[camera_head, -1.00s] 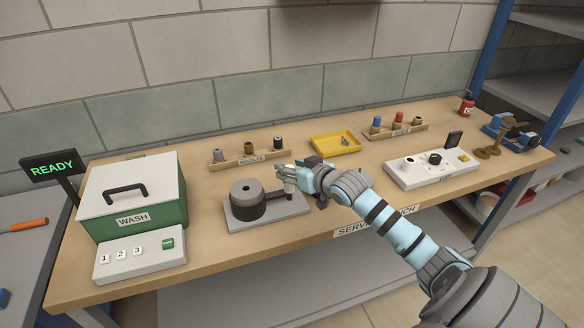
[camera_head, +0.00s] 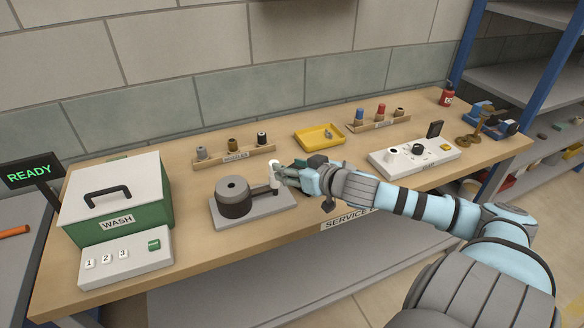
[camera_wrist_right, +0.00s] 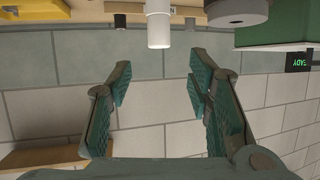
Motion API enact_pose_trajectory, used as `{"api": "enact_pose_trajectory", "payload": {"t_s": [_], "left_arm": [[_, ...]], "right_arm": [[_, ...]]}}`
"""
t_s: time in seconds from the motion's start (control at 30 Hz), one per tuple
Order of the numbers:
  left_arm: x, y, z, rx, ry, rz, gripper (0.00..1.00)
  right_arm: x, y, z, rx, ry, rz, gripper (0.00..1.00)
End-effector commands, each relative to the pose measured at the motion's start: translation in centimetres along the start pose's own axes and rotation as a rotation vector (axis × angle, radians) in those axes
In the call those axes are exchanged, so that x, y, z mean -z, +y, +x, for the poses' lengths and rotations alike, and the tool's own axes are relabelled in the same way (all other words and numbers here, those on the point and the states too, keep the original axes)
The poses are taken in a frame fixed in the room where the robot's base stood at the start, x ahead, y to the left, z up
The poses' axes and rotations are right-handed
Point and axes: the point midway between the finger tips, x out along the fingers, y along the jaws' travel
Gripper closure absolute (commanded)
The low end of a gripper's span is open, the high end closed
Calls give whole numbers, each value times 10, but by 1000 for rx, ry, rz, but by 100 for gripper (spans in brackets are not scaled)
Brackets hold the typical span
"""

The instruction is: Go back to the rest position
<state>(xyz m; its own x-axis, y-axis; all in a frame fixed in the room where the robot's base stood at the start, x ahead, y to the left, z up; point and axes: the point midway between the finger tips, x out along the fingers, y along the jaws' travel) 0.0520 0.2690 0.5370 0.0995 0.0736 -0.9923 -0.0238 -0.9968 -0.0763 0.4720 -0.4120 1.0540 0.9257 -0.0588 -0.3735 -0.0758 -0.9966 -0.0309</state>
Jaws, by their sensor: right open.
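My right gripper (camera_head: 282,173) reaches in from the right over the bench, just right of a white-topped upright piece (camera_head: 274,170) on the grey plate (camera_head: 262,212) of the fixture with a dark round drum (camera_head: 234,205). In the right wrist view the gripper (camera_wrist_right: 160,68) is open, with nothing between its fingers. The white cylinder (camera_wrist_right: 158,28) shows there beyond the fingertips, apart from them. My left gripper is not in view.
The bench (camera_head: 185,255) holds a green wash box (camera_head: 135,212), a rack (camera_head: 212,162) of small spools, a yellow tray (camera_head: 304,142), a second rack (camera_head: 366,126) and a white panel (camera_head: 400,169). A sign (camera_head: 30,172) reads READY. A blue-posted shelf (camera_head: 520,72) stands at right.

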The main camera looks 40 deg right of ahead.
Motion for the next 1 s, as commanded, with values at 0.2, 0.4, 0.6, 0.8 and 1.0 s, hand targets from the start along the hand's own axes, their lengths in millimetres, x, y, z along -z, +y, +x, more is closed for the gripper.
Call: {"api": "enact_pose_trajectory", "payload": {"t_s": [0.2,0.4,0.6,0.8,1.0], "left_arm": [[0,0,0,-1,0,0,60],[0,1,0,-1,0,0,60],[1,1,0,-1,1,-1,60],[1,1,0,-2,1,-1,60],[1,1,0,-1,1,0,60]], "right_arm": [[0,0,0,-1,0,1,54],[-15,-4,-2,-10,-25,-2,54],[-128,-40,-33,-78,-257,-69,54],[-223,-88,-97,-85,-550,-146,54],[-278,-134,-166,-21,-808,-184,54]]}}
